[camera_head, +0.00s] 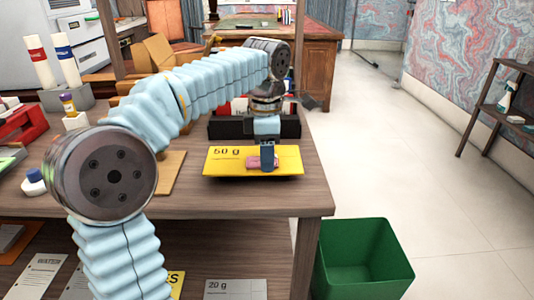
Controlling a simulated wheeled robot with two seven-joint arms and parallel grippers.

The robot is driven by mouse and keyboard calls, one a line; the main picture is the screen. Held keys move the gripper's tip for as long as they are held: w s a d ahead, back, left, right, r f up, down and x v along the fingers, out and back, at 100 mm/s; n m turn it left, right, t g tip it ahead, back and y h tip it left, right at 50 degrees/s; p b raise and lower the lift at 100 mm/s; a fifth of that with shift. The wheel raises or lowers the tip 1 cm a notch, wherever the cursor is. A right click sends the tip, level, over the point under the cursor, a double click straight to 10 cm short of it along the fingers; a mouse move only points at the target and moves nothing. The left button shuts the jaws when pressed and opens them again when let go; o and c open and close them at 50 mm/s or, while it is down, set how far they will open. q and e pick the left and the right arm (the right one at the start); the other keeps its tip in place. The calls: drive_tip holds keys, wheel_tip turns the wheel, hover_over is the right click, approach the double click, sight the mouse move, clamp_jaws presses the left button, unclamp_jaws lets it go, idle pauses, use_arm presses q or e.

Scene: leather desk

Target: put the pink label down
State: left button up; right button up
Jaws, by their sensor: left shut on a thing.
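The pink label (254,163) is a small pink piece low over the yellow plate marked "50 g" (228,168), near the desk's front right corner. My left gripper (268,163) points down and is shut on the pink label. The fingers hide part of the label. I cannot tell whether the label touches the yellow plate. My right gripper is not in view.
A black holder (226,128) with upright items stands just behind the yellow plate. A green bin (362,262) is on the floor right of the wooden desk (290,202). Bottles and a red box (24,124) crowd the left side. Cards lie on a lower shelf.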

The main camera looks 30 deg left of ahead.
use_arm(q)
drive_tip(key=o, duration=1)
drive_tip(key=shift+s+f, duration=0.15)
drive_tip(key=shift+f, duration=0.7)
drive_tip(key=shift+o, duration=0.3)
drive_tip(key=shift+r+g, duration=0.1)
drive_tip(key=shift+g, duration=0.2)
drive_tip(key=shift+r+p, duration=0.3)
drive_tip(key=shift+r, duration=0.1)
wheel_tip(320, 180, up, 13)
drive_tip(key=p, duration=0.3)
drive_tip(key=shift+f, duration=0.15)
drive_tip(key=shift+w, duration=0.2)
